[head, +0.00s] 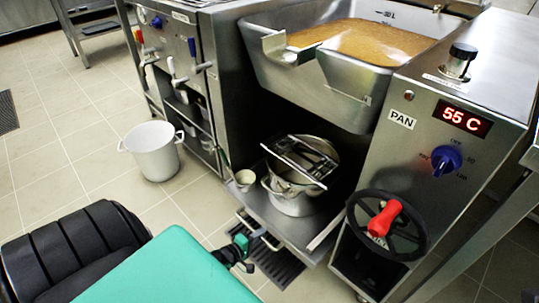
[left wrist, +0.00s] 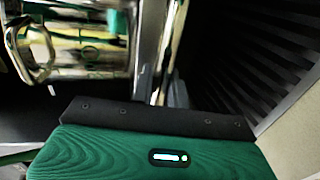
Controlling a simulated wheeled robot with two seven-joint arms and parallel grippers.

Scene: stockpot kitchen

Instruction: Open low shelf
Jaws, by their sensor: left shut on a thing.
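The low shelf (head: 318,243) is a steel tray under the tilting pan, and its front edge juts out of the dark opening. It carries a steel pot (head: 291,197) with a slotted rack or lid lying tilted over it, and a small pale cup (head: 245,179). A bar handle (head: 270,241) runs along the shelf's front. My left gripper (head: 256,238) is shut on this handle. In the left wrist view the bar (left wrist: 171,50) runs up from between the jaws, partly hidden by the gripper body. My right gripper is not in view.
The pan (head: 310,85) above holds brown liquid. A control panel with a dial and a handwheel (head: 388,226) stands right of the shelf. A large pale pot (head: 152,151) stands on the tiled floor to the left. A dark floor grate (head: 282,270) lies below the shelf.

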